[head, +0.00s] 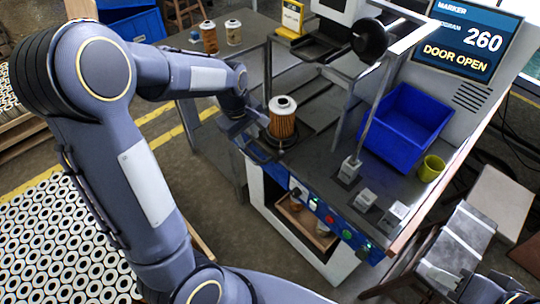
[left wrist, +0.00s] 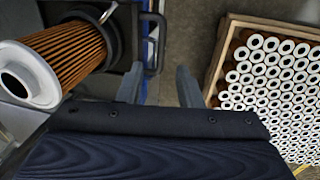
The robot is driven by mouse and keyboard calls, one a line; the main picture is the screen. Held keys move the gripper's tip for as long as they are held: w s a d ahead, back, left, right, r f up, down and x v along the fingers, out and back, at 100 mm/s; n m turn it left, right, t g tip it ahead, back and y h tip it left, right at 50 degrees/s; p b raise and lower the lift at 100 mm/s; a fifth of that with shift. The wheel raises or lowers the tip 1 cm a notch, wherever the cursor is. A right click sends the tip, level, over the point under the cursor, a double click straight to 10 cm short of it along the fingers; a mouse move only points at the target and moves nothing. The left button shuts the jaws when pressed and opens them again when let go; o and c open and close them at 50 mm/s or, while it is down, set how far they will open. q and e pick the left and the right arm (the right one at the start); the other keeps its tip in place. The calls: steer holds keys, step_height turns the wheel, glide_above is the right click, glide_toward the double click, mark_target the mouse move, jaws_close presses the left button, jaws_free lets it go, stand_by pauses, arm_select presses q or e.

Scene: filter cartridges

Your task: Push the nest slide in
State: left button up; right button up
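The nest slide (head: 268,153) is a dark plate with a round seat at the machine's left front edge. An orange pleated filter cartridge (head: 282,124) with a white cap stands upright in it; the cartridge also shows in the left wrist view (left wrist: 72,52). The slide's black loop handle (left wrist: 158,42) shows in the left wrist view, beyond my left gripper (left wrist: 158,88). That gripper's fingers are apart, with nothing visibly held; contact with the handle cannot be told. In the head view my left gripper (head: 236,130) is beside the slide. My right gripper (head: 440,272) is at the lower right, its fingers unclear.
The machine's screen (head: 465,40) reads DOOR OPEN and 260. Other cartridges (head: 209,38) stand on the back table. A crate of filters (left wrist: 265,85) is at the left.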

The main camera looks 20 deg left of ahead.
mark_target(253, 154)
arm_select(q)
steer(key=f, duration=0.5)
steer(key=w+f, duration=0.1)
steer(key=f, duration=0.1)
steer(key=shift+d+f, duration=0.15)
steer(key=shift+f, duration=0.05)
jaws_close()
